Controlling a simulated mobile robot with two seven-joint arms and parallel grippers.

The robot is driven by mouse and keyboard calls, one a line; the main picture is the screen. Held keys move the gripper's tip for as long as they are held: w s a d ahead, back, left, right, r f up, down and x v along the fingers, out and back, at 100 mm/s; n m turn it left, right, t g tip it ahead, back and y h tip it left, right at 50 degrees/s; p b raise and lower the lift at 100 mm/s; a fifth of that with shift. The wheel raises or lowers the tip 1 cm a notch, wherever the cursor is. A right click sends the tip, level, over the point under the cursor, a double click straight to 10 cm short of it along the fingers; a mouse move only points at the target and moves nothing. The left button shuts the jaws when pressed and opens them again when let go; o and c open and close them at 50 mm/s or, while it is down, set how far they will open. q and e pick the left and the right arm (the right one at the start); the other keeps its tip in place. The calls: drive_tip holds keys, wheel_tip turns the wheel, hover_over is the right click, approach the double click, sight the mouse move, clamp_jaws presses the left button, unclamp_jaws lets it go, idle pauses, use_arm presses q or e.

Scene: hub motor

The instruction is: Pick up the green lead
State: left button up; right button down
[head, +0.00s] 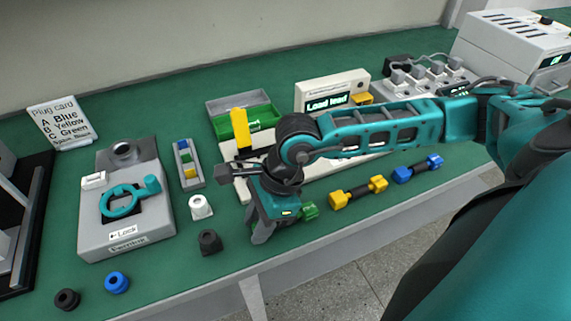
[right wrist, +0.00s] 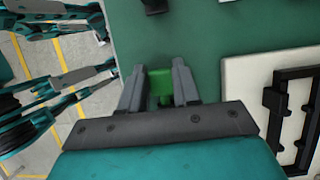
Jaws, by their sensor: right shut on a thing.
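The green lead lies at the front edge of the green bench, mostly hidden under my right gripper (head: 264,234). One green end (head: 310,210) shows just right of the gripper in the head view. In the right wrist view, a green plug part (right wrist: 160,82) sits between the two grey fingers of my right gripper (right wrist: 159,78), which is shut on it. The gripper points down at the bench. I cannot tell whether the lead touches the bench. My left gripper is not in view.
A yellow lead (head: 358,192) and a blue lead (head: 417,169) lie to the right. A grey lock fixture (head: 124,228) with a teal ring stands left.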

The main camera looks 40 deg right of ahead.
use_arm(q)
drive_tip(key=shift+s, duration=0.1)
use_arm(e)
drive_tip(key=shift+r, duration=0.55)
use_arm(q)
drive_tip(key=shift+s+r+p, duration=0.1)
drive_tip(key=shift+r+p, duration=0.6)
drive_tip(key=shift+p, duration=0.15)
use_arm(e)
wheel_tip(320, 180, up, 19)
drive_tip(key=shift+f, duration=0.1)
